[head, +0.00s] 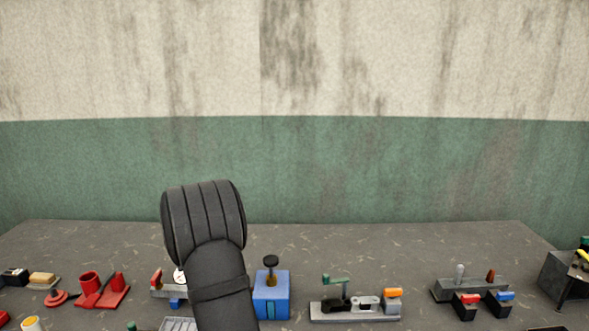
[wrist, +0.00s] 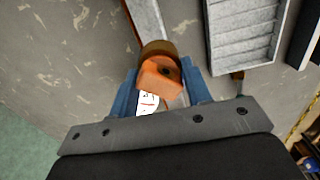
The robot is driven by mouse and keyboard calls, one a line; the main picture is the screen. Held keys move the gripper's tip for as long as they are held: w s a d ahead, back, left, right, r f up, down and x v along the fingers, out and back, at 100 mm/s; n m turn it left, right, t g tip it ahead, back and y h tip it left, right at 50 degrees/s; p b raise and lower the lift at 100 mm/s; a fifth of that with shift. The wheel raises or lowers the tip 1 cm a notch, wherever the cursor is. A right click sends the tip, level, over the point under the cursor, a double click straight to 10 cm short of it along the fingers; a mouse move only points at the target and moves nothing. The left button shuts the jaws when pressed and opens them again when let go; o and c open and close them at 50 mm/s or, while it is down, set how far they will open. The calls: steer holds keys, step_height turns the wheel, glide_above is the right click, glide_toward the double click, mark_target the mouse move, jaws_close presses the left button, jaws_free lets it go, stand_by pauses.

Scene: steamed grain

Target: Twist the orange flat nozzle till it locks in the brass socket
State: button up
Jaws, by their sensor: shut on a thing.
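The orange flat nozzle (wrist: 160,76) shows in the middle of the wrist view, between the two blue fingers of my gripper (wrist: 161,84). My gripper is shut on it. The brass socket (wrist: 157,48) shows as a brownish round rim right against the far side of the nozzle. The nozzle covers most of the socket, so I cannot tell how deep it sits or whether it is locked. In the head view my dark arm hides the gripper and the nozzle.
A white dial with red marks (wrist: 147,103) lies just below the nozzle in the wrist view. A grey ribbed tray (wrist: 240,38) is at its upper right. In the head view, a blue box with a black knob (head: 271,296) stands right of my arm.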

stand_by(0.3)
steer(key=m, duration=0.5)
steer(key=shift+f+m, duration=0.1)
steer(key=shift+m, duration=0.7)
steer(key=m, duration=0.3)
steer(key=shift+m, duration=0.3)
steer(key=o, duration=1.3)
